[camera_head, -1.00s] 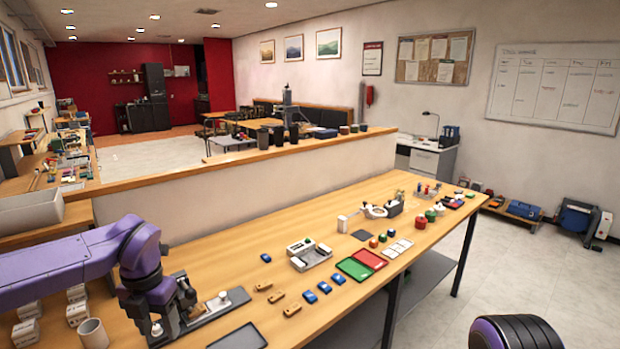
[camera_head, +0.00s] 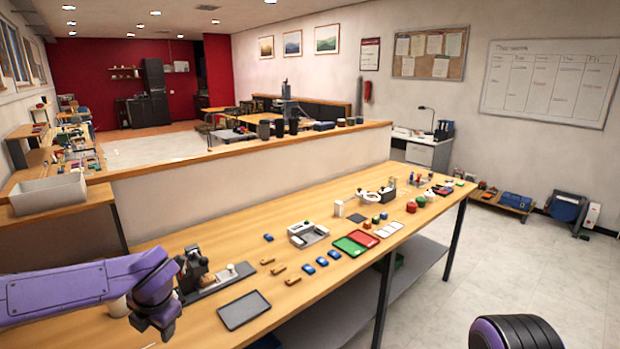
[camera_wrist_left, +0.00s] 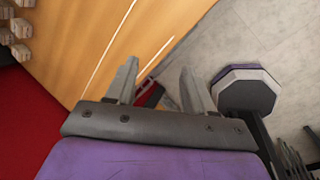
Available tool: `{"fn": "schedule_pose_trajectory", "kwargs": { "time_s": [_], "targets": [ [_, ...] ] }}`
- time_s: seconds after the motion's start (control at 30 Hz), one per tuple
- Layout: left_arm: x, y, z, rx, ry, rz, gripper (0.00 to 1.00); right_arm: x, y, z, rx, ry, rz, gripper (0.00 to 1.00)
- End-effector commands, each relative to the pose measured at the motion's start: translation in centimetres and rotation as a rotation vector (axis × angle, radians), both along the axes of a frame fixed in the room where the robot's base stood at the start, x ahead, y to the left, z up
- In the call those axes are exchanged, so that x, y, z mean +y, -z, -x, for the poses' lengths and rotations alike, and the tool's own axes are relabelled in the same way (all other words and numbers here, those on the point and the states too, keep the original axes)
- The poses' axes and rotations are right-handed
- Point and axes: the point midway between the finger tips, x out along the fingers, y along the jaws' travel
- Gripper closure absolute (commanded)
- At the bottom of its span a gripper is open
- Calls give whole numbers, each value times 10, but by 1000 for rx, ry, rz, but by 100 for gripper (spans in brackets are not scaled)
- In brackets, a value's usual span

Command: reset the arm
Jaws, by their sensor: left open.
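My left arm comes in from the left in the head view, and its wrist hangs over the near left edge of the workbench (camera_head: 335,285). The fingers are mostly hidden there. In the left wrist view my left gripper (camera_wrist_left: 160,66) is open, with nothing between its two grey fingers. The bench edge and the floor show beyond them. A black device (camera_head: 193,268), likely the laser marker, stands on a flat grey base (camera_head: 222,279) just behind my wrist. My right gripper is not in view.
A dark tray (camera_head: 244,310) lies right of the device. Small wooden pieces (camera_head: 278,269), blue pieces (camera_head: 308,268), and green (camera_head: 348,246) and red (camera_head: 364,238) trays lie further right. A low partition (camera_head: 250,175) runs behind the bench. Open floor lies at right.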

Motion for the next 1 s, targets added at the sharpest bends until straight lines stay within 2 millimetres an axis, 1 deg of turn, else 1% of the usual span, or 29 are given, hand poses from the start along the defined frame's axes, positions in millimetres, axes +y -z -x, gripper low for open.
{"fn": "schedule_pose_trajectory", "kwargs": {
  "time_s": [0.03, 0.07, 0.1, 0.17, 0.23, 0.27, 0.3, 0.37, 0.4, 0.47, 0.5, 0.57, 0.6, 0.67, 0.7, 0.77, 0.8, 0.83, 0.9, 1.0],
  "targets": [
    [-2, 19, 2, -1, 71, -71, 47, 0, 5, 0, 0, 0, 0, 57],
    [-2, 29, 2, -4, 117, -116, 47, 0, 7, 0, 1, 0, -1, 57],
    [-3, 43, 3, -5, 182, -173, 47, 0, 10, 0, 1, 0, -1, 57],
    [-6, 65, 6, -1, 285, -255, 47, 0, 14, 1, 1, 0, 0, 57],
    [-12, 94, 13, 11, 420, -347, 47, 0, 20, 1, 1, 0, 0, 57],
    [-15, 107, 16, 19, 480, -385, 47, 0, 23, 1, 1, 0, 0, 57],
    [-19, 127, 24, 34, 574, -434, 47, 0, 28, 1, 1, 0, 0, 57],
    [-27, 160, 39, 61, 731, -504, 47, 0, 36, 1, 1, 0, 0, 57],
    [-32, 185, 52, 87, 847, -547, 47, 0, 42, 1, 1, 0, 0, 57],
    [-40, 223, 78, 132, 1033, -596, 47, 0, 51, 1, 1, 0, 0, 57],
    [-45, 247, 98, 164, 1153, -619, 47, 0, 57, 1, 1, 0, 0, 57],
    [-49, 280, 129, 215, 1328, -637, 47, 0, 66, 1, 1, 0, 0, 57],
    [-51, 300, 153, 251, 1440, -639, 47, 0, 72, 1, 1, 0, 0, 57],
    [-52, 328, 189, 308, 1602, -631, 47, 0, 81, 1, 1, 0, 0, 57],
    [-50, 344, 214, 350, 1699, -619, 47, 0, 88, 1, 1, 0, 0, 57],
    [-45, 365, 249, 414, 1826, -597, 47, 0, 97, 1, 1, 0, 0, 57],
    [-40, 375, 270, 457, 1893, -582, 47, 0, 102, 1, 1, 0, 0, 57],
    [-36, 381, 283, 487, 1933, -573, 47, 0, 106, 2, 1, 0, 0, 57],
    [-25, 394, 307, 558, 1992, -558, 47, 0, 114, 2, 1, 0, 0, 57],
    [-20, 406, 324, 605, 2037, -543, 47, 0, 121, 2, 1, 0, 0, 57]
  ]
}}
